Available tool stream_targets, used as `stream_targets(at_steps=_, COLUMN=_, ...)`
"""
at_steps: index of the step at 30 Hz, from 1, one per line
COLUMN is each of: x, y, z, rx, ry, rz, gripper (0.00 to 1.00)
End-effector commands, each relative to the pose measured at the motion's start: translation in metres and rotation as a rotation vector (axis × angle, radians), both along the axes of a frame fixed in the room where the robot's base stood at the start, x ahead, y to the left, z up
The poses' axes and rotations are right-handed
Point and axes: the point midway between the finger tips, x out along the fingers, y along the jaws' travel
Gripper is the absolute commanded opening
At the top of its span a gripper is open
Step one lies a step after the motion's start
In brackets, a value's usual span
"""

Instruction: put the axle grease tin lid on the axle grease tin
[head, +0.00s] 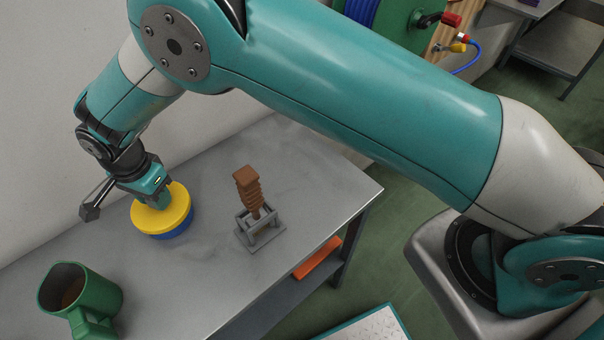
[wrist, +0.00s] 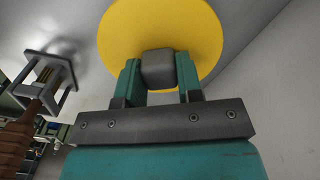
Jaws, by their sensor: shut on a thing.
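The yellow axle grease tin lid (head: 161,207) is at the top of the blue axle grease tin (head: 172,233), which stands on the grey bench. My gripper (head: 150,200) is above the lid in the head view, pointing down. In the wrist view my gripper (wrist: 158,75) is shut on the grey knob (wrist: 158,70) of the lid (wrist: 205,35). The tin's blue side shows below the lid's front edge. The wrist view hides the tin behind the lid, and I cannot tell whether the lid is fully seated or just above the rim.
A brown ribbed piece on a grey stand (head: 262,238) is right of the tin. A green mug (head: 80,295) with brown contents stands at the bench's front left. The wall is close behind the tin. Bare bench (head: 200,280) lies between mug and stand.

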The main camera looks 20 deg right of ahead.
Motion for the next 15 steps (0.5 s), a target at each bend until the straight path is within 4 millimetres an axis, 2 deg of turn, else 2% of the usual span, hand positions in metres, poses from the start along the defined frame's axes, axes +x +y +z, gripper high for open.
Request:
stream_targets(at_steps=8, x=0.0001, y=0.0001, z=-0.0016, rx=0.001, ry=-0.001, rz=0.000, gripper=0.00)
stream_targets(at_steps=9, x=0.0001, y=0.0001, z=-0.0016, rx=0.001, ry=-0.001, rz=0.000, gripper=0.36)
stream_targets(at_steps=12, x=0.0001, y=0.0001, z=-0.0015, rx=0.000, ry=0.000, rz=0.000, gripper=0.59)
stream_targets(at_steps=13, x=0.0001, y=0.0001, z=-0.0015, rx=0.000, ry=0.000, rz=0.000, gripper=0.63)
stream_targets(at_steps=15, x=0.0001, y=0.0001, z=-0.0015, rx=0.000, ry=0.000, rz=0.000, gripper=0.63)
